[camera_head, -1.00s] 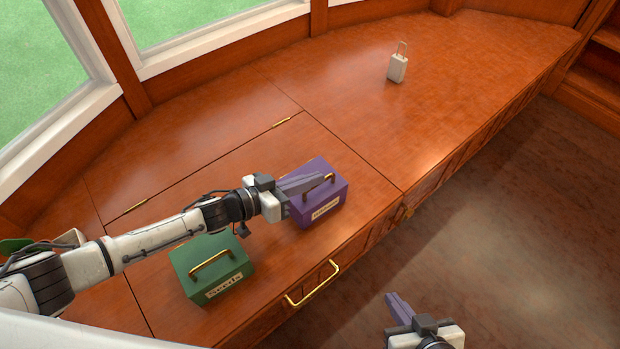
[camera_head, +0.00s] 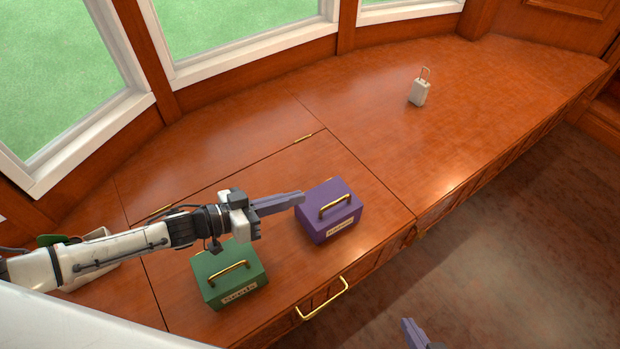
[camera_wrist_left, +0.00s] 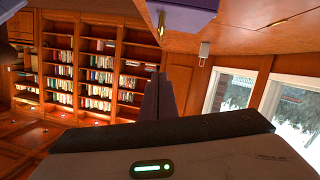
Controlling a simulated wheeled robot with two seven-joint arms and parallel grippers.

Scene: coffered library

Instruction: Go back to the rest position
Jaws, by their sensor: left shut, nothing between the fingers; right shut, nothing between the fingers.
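My left gripper (camera_head: 298,198) is shut and empty in the head view, above the wooden bench top, with its tips just left of the purple box. Its shut fingers also show in the left wrist view (camera_wrist_left: 158,85). The purple box (camera_head: 318,220) has a brass handle and a label and stands on the bench. A green box (camera_head: 215,290) labelled "Seeds" stands nearer, below my left wrist. My right gripper (camera_head: 408,324) shows only in part at the bottom edge of the head view, over the floor, with its fingers together.
The curved wooden bench (camera_head: 370,140) runs under the windows. A small white padlock-like object (camera_head: 419,93) stands far back on it. A brass drawer handle (camera_head: 325,300) sticks out at the front. Bookshelves (camera_wrist_left: 95,70) show in the left wrist view. The bench between box and padlock is clear.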

